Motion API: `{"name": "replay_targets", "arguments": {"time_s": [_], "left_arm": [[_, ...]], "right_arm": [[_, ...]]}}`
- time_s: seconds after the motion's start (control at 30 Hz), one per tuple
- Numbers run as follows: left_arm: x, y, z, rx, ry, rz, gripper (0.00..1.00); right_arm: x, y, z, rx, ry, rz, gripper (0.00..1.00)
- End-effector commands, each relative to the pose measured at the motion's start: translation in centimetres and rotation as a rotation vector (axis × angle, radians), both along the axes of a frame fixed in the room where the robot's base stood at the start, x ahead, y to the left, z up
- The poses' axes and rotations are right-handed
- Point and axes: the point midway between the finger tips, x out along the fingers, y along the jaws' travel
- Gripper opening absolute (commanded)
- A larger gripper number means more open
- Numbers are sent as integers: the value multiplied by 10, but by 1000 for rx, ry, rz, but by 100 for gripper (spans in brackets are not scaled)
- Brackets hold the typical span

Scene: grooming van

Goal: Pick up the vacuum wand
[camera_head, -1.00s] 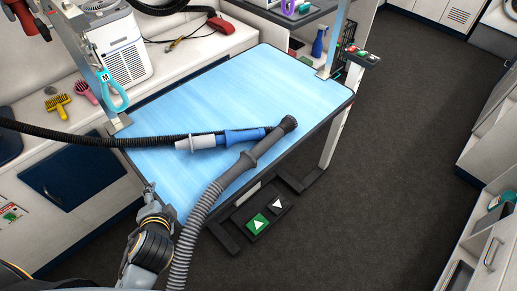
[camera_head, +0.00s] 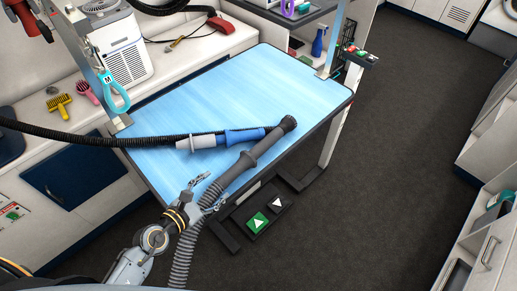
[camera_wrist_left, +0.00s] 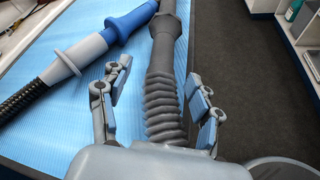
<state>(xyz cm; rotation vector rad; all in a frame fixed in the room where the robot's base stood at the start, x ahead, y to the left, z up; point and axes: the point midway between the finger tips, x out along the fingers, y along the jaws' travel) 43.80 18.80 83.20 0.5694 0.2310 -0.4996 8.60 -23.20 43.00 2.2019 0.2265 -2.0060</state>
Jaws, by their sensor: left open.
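The grey vacuum wand (camera_head: 262,148) lies slanting across the blue-topped table (camera_head: 290,75), its dark brush end near the right edge. Its ribbed grey hose (camera_head: 186,245) hangs over the front edge. My left gripper (camera_head: 208,192) is open at the near edge of the table, by where the hose meets the wand. In the left wrist view the wand (camera_wrist_left: 162,60) runs between the spread fingers of the gripper (camera_wrist_left: 158,100), with gaps on both sides. The palm hides the hose's near part. My right gripper is not in view.
A blue and light grey nozzle (camera_head: 243,135) on a black hose (camera_head: 70,138) lies close to the wand's left. It also shows in the left wrist view (camera_wrist_left: 125,22). A foot pedal (camera_head: 257,222) is on the floor. The far table top is clear.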

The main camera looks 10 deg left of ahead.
Motion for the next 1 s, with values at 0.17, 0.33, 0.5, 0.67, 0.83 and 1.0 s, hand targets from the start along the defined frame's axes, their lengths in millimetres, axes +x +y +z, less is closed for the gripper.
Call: {"name": "replay_targets", "arguments": {"time_s": [0.17,0.33,0.5,0.67,0.83,1.0], "left_arm": [[28,-13,-10,-3,-1,2,64],[37,-18,-14,-4,0,2,64],[53,-31,-17,-7,0,2,64],[72,-42,-26,-5,-1,2,64],[79,-45,-29,-4,0,2,64],[79,-45,-29,-4,0,2,64]], "right_arm": [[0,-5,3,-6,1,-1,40],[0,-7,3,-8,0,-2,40],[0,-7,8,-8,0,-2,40],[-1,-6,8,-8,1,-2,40],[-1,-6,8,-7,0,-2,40],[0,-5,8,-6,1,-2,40]]}}
